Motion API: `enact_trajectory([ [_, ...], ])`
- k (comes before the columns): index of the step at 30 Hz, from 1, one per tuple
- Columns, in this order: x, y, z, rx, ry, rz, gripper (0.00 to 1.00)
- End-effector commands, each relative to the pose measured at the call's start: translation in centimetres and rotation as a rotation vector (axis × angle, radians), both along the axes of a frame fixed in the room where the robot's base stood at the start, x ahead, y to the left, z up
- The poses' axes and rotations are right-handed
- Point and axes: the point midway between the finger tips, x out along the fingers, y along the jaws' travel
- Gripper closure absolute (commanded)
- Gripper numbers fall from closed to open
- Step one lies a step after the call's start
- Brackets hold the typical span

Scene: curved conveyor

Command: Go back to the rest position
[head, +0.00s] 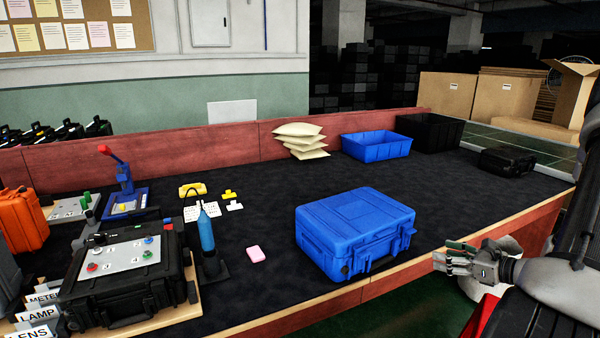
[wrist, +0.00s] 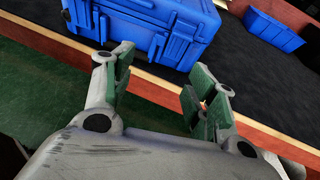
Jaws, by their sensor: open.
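My gripper (head: 460,260) is at the right of the head view, beyond the front edge of the table and to the right of the blue case. In the wrist view my gripper (wrist: 158,98) has its green-padded fingers spread apart with nothing between them. The closed blue case (head: 355,232) stands on the black table top (head: 285,195) near its front edge. It also shows in the wrist view (wrist: 150,30), ahead of the fingers and apart from them.
A blue bin (head: 376,146), a black bin (head: 430,132) and a small black case (head: 507,160) stand toward the back right. A black case with a panel (head: 125,275), a blue bottle (head: 206,232) and a pink block (head: 256,254) are at the left. A wooden rim (head: 375,290) edges the table.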

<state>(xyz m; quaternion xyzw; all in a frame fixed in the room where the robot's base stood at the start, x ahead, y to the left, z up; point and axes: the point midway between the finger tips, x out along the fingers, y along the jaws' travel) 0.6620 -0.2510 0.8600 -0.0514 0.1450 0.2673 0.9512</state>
Motion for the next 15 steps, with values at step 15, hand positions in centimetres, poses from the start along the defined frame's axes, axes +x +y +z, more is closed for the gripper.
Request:
enact_trajectory([
  [15, -16.3, 7.2, 5.3, -0.511, 0.026, 0.964, 0.43],
])
